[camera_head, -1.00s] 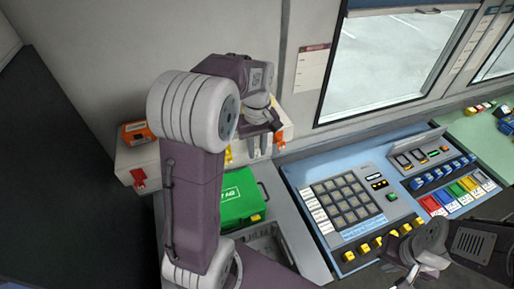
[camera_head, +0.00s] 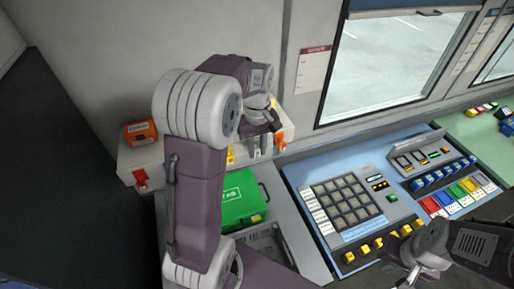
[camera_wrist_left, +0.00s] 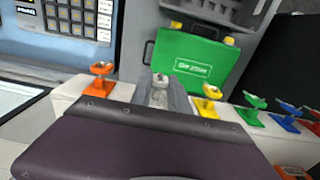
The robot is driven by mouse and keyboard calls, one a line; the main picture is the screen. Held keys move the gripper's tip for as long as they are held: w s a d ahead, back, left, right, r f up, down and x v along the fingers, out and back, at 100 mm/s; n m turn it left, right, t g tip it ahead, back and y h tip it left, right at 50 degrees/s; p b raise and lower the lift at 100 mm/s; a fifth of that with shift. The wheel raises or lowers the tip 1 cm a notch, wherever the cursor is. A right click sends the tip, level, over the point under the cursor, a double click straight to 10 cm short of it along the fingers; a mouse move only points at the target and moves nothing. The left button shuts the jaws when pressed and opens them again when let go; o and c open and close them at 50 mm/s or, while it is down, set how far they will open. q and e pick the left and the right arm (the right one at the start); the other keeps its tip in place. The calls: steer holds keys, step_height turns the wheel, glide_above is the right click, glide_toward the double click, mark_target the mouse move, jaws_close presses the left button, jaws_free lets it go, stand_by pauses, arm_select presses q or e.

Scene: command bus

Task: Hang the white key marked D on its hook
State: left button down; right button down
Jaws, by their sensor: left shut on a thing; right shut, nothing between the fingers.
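My left gripper (camera_head: 258,148) is shut at the white ledge (camera_head: 150,157), between the orange hook (camera_head: 281,140) and the yellow hook (camera_head: 230,155). In the left wrist view its fingers (camera_wrist_left: 160,92) close on a small pale grey-white piece (camera_wrist_left: 160,79), which I take as the white key. The letter D cannot be read. Any hook directly under the fingers is hidden, so I cannot tell whether the key touches one. The orange hook (camera_wrist_left: 101,80) and yellow hook (camera_wrist_left: 207,101) flank the fingers there. My right gripper (camera_head: 413,276) is shut and empty, over the console's front edge.
Green hook (camera_wrist_left: 252,112) and blue hook (camera_wrist_left: 287,120) continue the row. The red hook (camera_head: 140,180) is at the ledge's far end. An orange box (camera_head: 140,132) sits on the ledge. A green case (camera_head: 242,200) stands below, beside the blue button console (camera_head: 300,172). A window is behind.

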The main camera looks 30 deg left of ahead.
arm_select(q)
steer(key=c, duration=1.2)
jaws_free()
steer(key=shift+o, duration=0.2)
steer(key=shift+s+d+r+p, duration=0.15)
steer(key=shift+r+p, duration=0.4)
steer(key=shift+r, duration=0.05)
steer(key=shift+s+d+r+p, duration=0.1)
steer(key=shift+d+r+p, duration=0.05)
steer(key=shift+r+p, duration=0.4)
step_height(320, 180, up, 6)
steer(key=s+d+p, duration=0.1)
steer(key=p, duration=0.4)
steer(key=shift+s+d, duration=0.15)
steer(key=shift+d, duration=0.15)
